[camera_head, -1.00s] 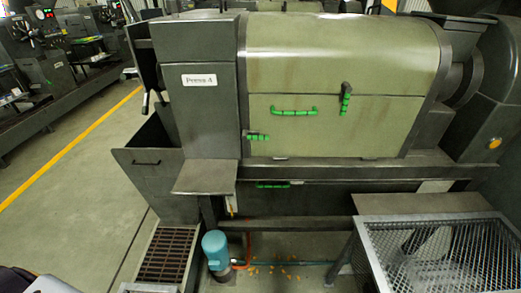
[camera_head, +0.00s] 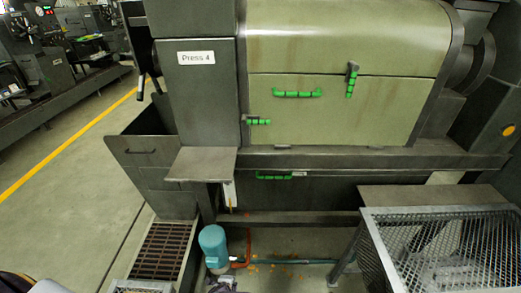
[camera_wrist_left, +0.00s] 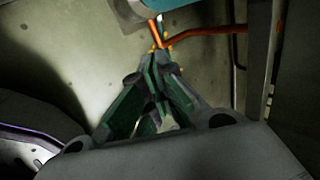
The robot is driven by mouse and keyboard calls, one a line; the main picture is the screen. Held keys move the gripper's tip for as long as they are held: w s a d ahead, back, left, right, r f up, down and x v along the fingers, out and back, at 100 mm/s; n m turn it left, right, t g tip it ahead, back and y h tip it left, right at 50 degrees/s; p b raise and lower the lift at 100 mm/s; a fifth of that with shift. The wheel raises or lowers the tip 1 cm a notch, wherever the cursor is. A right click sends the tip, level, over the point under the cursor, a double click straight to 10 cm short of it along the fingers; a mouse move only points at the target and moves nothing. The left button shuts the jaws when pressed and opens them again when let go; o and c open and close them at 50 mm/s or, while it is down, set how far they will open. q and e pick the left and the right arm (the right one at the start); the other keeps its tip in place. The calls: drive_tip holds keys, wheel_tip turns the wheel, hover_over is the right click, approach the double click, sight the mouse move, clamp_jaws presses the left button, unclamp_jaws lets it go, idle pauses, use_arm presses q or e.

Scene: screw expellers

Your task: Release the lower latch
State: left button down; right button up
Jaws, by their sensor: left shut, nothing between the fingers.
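The press has an olive-green cover panel (camera_head: 330,115) with green-gripped hardware. The lower latch (camera_head: 258,121) lies horizontal at the panel's left edge. An upper latch (camera_head: 351,80) stands upright at the seam on the right. A green bar handle (camera_head: 297,94) sits between them. My left gripper (camera_wrist_left: 158,58) is shut and empty in the left wrist view, pointing toward the floor area by the blue motor (camera_wrist_left: 185,12) and orange hose (camera_wrist_left: 205,31). It is well below and apart from the latch; only a small part shows at the head view's bottom edge. My right gripper is not in view.
Another green handle (camera_head: 274,176) is on the lower beam. A grey ledge (camera_head: 203,164) juts out below the latch to the left. The blue motor (camera_head: 214,248) stands on the floor beneath. A mesh-sided bin (camera_head: 440,250) blocks the lower right. Open floor (camera_head: 75,215) lies left.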

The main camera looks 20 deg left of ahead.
use_arm(q)
drive_tip(key=w+d+r+m+t+y+b, duration=0.2)
drive_tip(key=w+r+m+t+b, duration=0.7)
drive_tip(key=w+r, duration=1.3)
drive_tip(key=d+r+m+t+y+b, duration=0.1)
drive_tip(key=d+r+m+t+b, duration=0.1)
drive_tip(key=r, duration=0.7)
drive_tip(key=w+d+r+m+t+y+b, duration=0.1)
drive_tip(key=d+r+m+t+b, duration=0.1)
drive_tip(key=r, duration=0.8)
drive_tip(key=d+r+m+t+b, duration=0.2)
drive_tip(key=r+m+t, duration=0.2)
drive_tip(key=r, duration=0.6)
drive_tip(key=shift+w+r+m+y, duration=0.15)
drive_tip(key=shift+w+m+y, duration=0.15)
drive_tip(key=shift+y, duration=0.1)
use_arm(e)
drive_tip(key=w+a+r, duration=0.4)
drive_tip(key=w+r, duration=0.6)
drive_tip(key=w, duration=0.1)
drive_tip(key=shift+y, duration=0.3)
